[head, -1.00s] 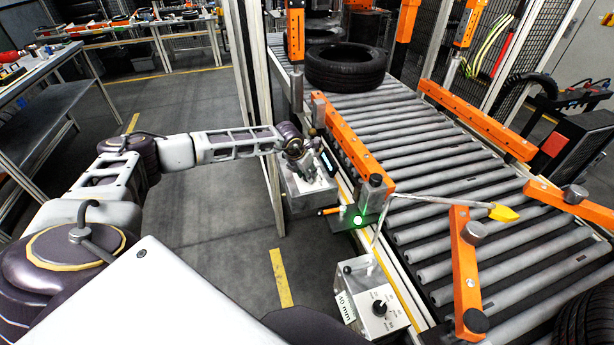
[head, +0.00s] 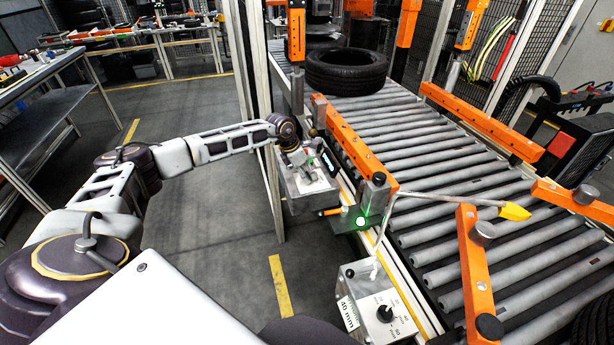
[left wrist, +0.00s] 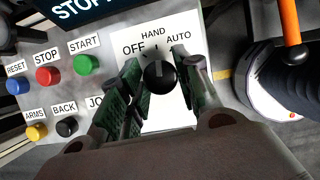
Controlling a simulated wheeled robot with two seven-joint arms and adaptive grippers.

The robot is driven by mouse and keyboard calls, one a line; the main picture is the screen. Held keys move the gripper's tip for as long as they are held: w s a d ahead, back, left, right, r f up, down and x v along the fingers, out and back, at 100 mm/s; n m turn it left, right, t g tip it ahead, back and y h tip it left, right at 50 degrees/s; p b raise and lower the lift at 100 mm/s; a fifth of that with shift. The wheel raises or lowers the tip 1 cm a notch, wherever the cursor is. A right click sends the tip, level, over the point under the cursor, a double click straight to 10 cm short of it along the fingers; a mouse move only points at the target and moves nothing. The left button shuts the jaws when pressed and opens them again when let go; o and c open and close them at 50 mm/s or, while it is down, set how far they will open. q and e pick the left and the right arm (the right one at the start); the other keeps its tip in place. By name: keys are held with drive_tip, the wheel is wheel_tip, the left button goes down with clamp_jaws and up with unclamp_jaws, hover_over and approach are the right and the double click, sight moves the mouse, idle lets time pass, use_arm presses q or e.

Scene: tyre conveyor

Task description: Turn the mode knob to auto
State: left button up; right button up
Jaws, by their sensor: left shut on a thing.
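The black mode knob (left wrist: 160,76) sits on a white plate marked OFF, HAND and AUTO in the left wrist view. Its pointer faces roughly up, towards HAND; AUTO is to its right. My left gripper (left wrist: 160,82) is shut on the knob, with one green-padded finger on each side of it. In the head view my left gripper (head: 300,160) is at the grey control box (head: 303,200) beside the conveyor, and hides the knob there. My right gripper is not in view.
RESET, STOP (left wrist: 47,76), START (left wrist: 86,64), ARMS and BACK buttons lie left of the knob. A second box (head: 378,312) with its own knob stands nearer. The roller conveyor (head: 430,180) with orange guides runs on the right, carrying a tyre (head: 346,69).

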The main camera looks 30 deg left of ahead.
use_arm(q)
drive_tip(key=shift+w+f+m+g+h+b, duration=0.1)
drive_tip(key=shift+m+g+h+b, duration=0.25)
drive_tip(key=shift+m+b, duration=0.85)
drive_tip(key=shift+m+h+b, duration=0.25)
drive_tip(key=shift+m+b, duration=0.3)
drive_tip(key=shift+m, duration=0.45)
drive_tip(key=shift+a+m+g+b, duration=0.1)
drive_tip(key=shift+m+g+b, duration=0.65)
drive_tip(key=shift+m, duration=0.75)
drive_tip(key=o, duration=1)
drive_tip(key=shift+o, duration=0.2)
drive_tip(key=shift+a+r, duration=0.25)
drive_tip(key=shift+r, duration=0.45)
drive_tip(key=v, duration=1)
drive_tip(key=shift+a+r, duration=0.3)
drive_tip(key=shift+r, duration=0.05)
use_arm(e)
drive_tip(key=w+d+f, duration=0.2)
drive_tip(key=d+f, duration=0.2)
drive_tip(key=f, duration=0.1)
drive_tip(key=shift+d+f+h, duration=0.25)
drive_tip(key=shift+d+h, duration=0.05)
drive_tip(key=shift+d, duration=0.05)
